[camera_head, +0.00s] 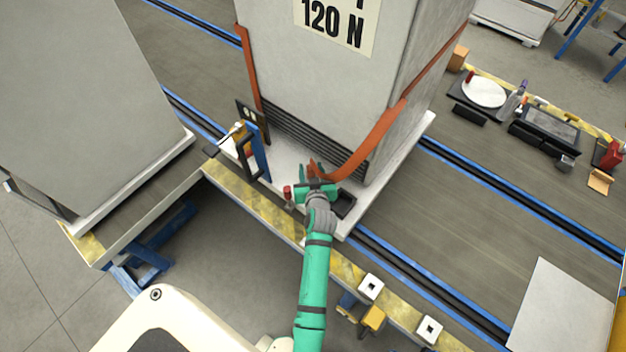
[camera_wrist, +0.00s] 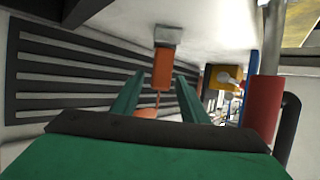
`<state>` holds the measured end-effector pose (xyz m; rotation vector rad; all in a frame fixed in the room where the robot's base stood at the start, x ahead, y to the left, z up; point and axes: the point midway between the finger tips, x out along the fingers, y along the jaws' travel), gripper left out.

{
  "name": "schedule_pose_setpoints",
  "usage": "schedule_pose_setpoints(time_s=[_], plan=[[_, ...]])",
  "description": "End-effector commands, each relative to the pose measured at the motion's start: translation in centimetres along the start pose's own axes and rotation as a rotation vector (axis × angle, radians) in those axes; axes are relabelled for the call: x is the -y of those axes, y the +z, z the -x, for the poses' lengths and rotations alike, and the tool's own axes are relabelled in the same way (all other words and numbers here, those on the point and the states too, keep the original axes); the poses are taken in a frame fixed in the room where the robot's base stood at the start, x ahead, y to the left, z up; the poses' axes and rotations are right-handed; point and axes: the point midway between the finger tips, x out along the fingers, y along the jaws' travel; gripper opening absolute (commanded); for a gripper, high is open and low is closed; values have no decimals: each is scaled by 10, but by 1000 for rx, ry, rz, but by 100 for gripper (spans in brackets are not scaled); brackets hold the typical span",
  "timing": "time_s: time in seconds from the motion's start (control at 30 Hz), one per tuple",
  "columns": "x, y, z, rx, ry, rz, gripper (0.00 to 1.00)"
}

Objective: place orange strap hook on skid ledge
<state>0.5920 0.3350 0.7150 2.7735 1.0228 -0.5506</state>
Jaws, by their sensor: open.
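The orange strap (camera_head: 380,135) runs down the front of the big grey cabinet to my gripper. Its orange hook end (camera_wrist: 162,70) is in the middle of the wrist view, with a grey piece (camera_wrist: 168,34) at its upper end against a pale surface. My gripper (camera_head: 312,174) is low over the pale skid (camera_head: 412,148), in front of the cabinet's dark louvres. Its green fingers (camera_wrist: 157,95) are apart, one on each side of the hook end in the picture. Whether they touch it I cannot tell. My gripper partly hides the hook in the head view.
A red-topped post (camera_head: 287,194) stands close left of my gripper, and a black tray (camera_head: 344,204) close right. A blue bracket (camera_head: 258,150) stands further left. The louvres (camera_wrist: 75,75) are close in the wrist view. Tools lie on the bench at right.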

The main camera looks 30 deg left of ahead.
Motion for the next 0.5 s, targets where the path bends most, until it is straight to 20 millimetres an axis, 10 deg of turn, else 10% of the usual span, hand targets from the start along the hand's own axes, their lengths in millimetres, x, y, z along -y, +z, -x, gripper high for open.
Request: schedule_pose_setpoints(time_s=[0.5], plan=[[0, 0, 74, 1, 0, 0, 40]])
